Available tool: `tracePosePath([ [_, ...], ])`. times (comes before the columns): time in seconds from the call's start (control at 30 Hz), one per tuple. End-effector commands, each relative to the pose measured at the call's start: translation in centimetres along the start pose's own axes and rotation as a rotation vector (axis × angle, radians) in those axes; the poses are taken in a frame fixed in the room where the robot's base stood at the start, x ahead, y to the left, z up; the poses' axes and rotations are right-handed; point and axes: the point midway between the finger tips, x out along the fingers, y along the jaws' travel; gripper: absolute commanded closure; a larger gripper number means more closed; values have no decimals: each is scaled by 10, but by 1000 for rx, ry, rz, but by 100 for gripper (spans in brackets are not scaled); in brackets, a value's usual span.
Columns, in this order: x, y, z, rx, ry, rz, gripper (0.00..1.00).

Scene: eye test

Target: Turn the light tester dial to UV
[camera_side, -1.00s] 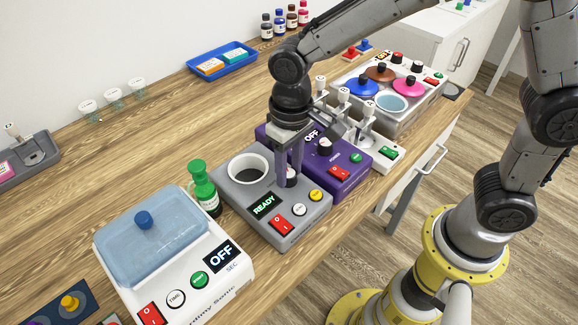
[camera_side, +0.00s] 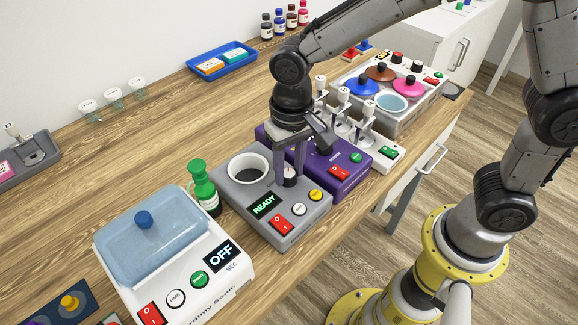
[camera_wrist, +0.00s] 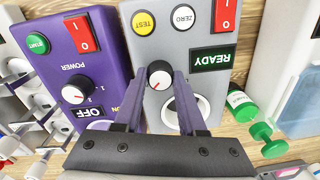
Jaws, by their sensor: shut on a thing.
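The light tester (camera_side: 240,200) is a grey box in the middle of the bench, with a round dark well and a green READY display (camera_side: 264,205). It also shows in the wrist view (camera_wrist: 205,25). Its dial (camera_wrist: 159,76) is a white-faced black knob with a red pointer mark toward the lower left of the wrist view. My gripper (camera_side: 289,178) points down over it, with its purple fingers on either side of the dial, shut on it. In the wrist view the fingertips (camera_wrist: 160,80) flank the knob. I cannot read any UV label; the fingers hide part of the panel.
A purple device (camera_side: 340,178) reading OFF stands close on the right. A green bottle (camera_side: 204,190) and a white device with a blue lid (camera_side: 150,235) stand on the left. The tester's red switch (camera_side: 282,224), white button and yellow button are in front.

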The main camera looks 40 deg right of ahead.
Motion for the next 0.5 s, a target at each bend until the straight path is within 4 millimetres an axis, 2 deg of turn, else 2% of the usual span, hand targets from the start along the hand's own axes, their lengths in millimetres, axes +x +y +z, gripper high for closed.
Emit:
tracePosePath([
  [0.03,-3,-1,-1,4,5,-5,100],
  [0.07,-3,-1,-1,4,5,-5,58],
  [0.2,-2,-1,-1,3,4,-4,33],
  [0.23,-2,-1,-1,3,3,-4,30],
  [0.5,-1,0,0,1,1,-2,30],
])
